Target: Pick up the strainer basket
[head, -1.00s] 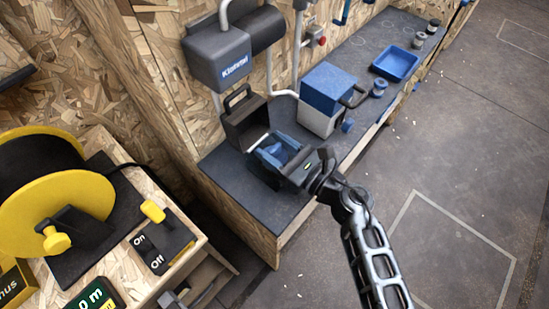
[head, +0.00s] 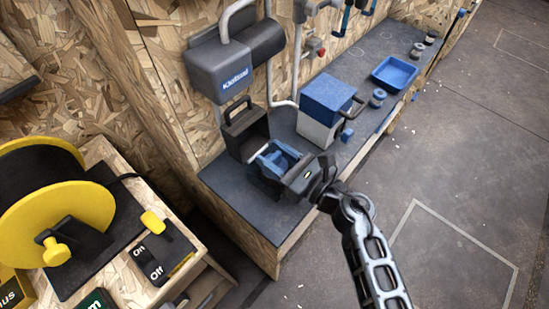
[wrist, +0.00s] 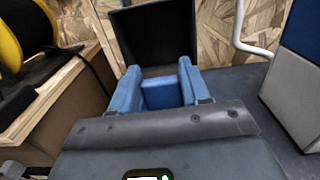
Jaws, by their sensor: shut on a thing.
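My gripper (head: 270,160) is low over the dark bench top, in front of an open dark box with a handle. In the wrist view its two blue fingers (wrist: 160,84) stand on either side of a blue piece (wrist: 161,94), which I take to be the strainer basket, and they are shut on it. Most of this piece is hidden by the fingers and the dark gripper body. I cannot tell whether it touches the bench.
The dark box (head: 244,128) stands just beyond my gripper. A blue and white box (head: 322,105) with a side handle stands to the right, then a blue tray (head: 395,72). A grey wall unit (head: 222,66) hangs above. A yellow reel (head: 60,205) is at left.

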